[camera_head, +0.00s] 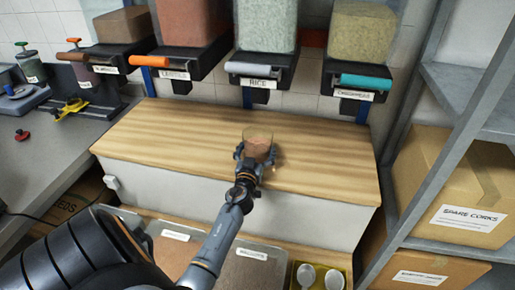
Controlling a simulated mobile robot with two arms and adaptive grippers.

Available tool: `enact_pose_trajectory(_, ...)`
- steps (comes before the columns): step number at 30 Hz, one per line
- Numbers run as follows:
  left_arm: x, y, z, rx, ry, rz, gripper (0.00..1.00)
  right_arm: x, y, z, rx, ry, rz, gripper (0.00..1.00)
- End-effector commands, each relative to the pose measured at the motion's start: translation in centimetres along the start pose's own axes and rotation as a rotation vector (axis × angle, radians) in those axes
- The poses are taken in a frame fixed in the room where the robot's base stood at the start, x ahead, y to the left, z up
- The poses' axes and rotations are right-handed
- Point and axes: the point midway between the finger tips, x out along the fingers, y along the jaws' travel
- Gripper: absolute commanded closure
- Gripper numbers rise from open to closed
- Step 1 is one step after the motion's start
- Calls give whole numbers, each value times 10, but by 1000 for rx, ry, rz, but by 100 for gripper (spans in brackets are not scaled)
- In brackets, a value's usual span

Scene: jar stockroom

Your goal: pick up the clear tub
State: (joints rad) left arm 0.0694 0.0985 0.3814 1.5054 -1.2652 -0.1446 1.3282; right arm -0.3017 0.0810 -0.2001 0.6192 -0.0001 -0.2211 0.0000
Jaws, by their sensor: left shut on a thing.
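The clear tub (258,139) is a small see-through cup with reddish-brown contents in its lower part. It is over the middle of the wooden counter top (180,130) and looks upright. My left gripper (255,160) is shut on the tub, with its dark fingers on either side of it. I cannot tell whether the tub's base touches the wood. My right gripper is not in view.
Dispensers with handles line the back wall, including the rice one (262,70). Grey shelves with cardboard boxes (455,190) stand at the right. Bins and scoops (320,276) are below the counter's front. The wooden top is clear on both sides.

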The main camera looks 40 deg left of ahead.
Motion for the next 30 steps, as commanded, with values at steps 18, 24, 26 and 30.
enact_pose_trajectory(18, -26, 2, -67, 1, 3, 2, 53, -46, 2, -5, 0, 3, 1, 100)
enact_pose_trajectory(24, -66, 7, -97, -2, -1, 2, 53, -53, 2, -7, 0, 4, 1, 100)
enact_pose_trajectory(26, -79, 8, -102, -3, -1, 1, 53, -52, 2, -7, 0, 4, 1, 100)
enact_pose_trajectory(30, -105, 11, -114, -2, 0, 1, 53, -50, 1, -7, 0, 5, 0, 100)
